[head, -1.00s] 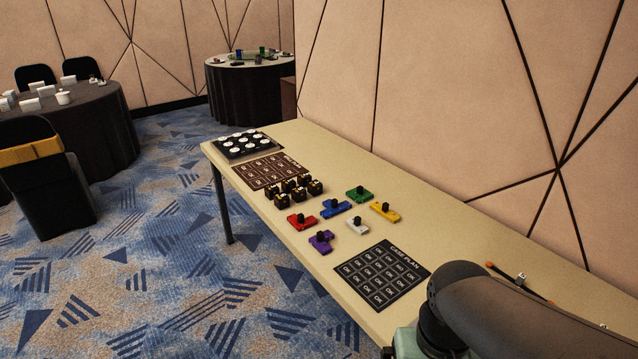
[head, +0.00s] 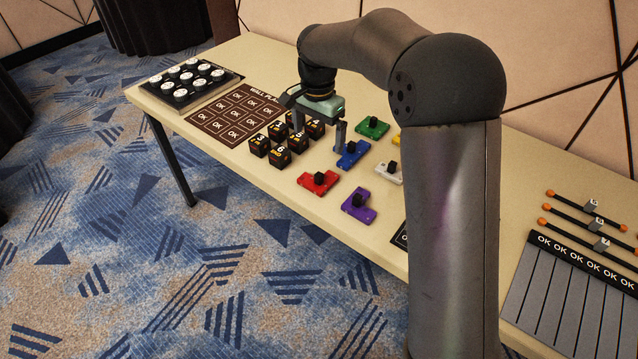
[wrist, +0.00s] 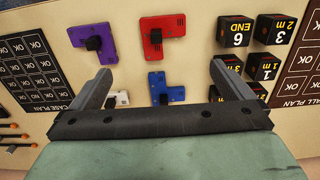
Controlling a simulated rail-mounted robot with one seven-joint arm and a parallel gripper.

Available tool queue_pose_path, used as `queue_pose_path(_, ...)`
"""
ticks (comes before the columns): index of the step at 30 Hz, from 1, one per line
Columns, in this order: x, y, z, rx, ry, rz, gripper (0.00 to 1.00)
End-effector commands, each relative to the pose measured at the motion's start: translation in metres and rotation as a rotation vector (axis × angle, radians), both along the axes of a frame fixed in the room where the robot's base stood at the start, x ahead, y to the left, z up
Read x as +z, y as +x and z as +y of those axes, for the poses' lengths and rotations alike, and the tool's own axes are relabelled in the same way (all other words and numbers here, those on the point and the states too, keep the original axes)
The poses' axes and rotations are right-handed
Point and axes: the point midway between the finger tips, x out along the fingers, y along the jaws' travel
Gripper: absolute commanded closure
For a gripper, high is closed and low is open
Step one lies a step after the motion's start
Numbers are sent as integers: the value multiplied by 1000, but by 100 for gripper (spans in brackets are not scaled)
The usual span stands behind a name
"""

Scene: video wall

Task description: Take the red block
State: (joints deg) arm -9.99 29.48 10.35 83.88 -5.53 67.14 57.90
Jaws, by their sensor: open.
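The red block (head: 318,182) is a flat stepped piece with a black knob on top, lying on the table near its front edge. In the wrist view it (wrist: 163,32) lies beyond the fingertips, between their lines. My gripper (head: 318,132) is open and empty above the table, behind the red block and near the blue block (head: 352,154). The wrist view shows the blue block (wrist: 165,92) between the open fingers (wrist: 162,72). The gripper touches no block that I can see.
A purple block (head: 359,205) lies right of the red one. Black numbered cubes (head: 281,157) stand to its left, close to my gripper. Green (head: 372,128) and white (head: 389,172) blocks lie behind. My arm hides part of the table (head: 235,165).

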Motion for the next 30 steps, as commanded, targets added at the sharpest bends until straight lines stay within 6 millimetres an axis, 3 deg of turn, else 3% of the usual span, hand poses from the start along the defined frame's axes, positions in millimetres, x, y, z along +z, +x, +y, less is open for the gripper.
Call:
queue_pose_path(3,-29,-1,0,1,-1,6,0)
queue_pose_path(10,-75,-1,0,1,-1,4,0)
queue_pose_path(20,-98,0,1,3,1,1,0)
queue_pose_path(30,-143,1,7,2,0,2,0)
